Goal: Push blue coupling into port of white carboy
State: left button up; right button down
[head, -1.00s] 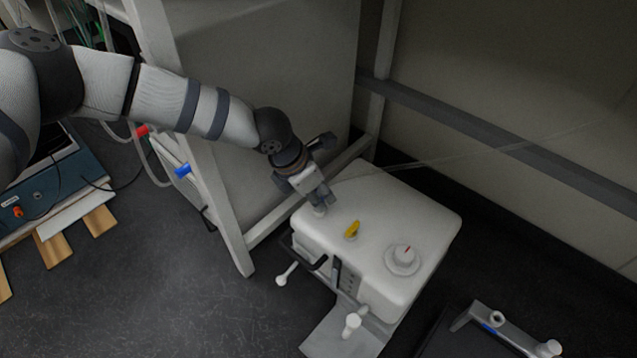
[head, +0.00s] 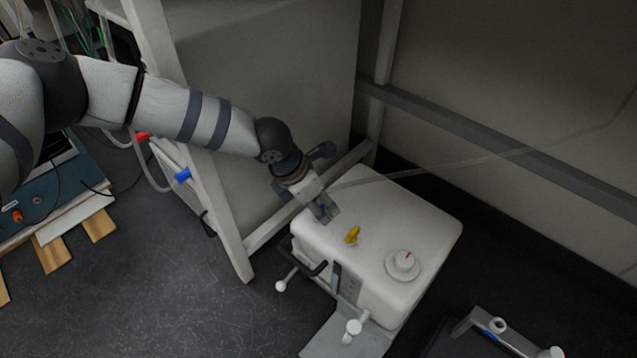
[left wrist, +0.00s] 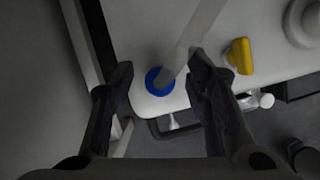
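The white carboy (head: 425,225) stands on the floor below my left arm, and its top also shows in the left wrist view (left wrist: 140,25). The blue coupling (left wrist: 154,82) is at the carboy's near-left top corner, where the port is, with a pale tube (left wrist: 200,25) attached. My left gripper (head: 325,210) is low over that corner. In the left wrist view its fingers (left wrist: 160,75) are spread, with visible gaps beside the coupling. The port itself is hidden, so seating depth cannot be told. My right gripper is out of view.
A yellow fitting (head: 352,235) and a round white cap (head: 402,264) stand on the carboy top. A grey frame leg (head: 215,215) rises to its left. A bracket (head: 500,335) lies front right.

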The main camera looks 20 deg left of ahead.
pick_arm(q)
jog(key=v, duration=1.2)
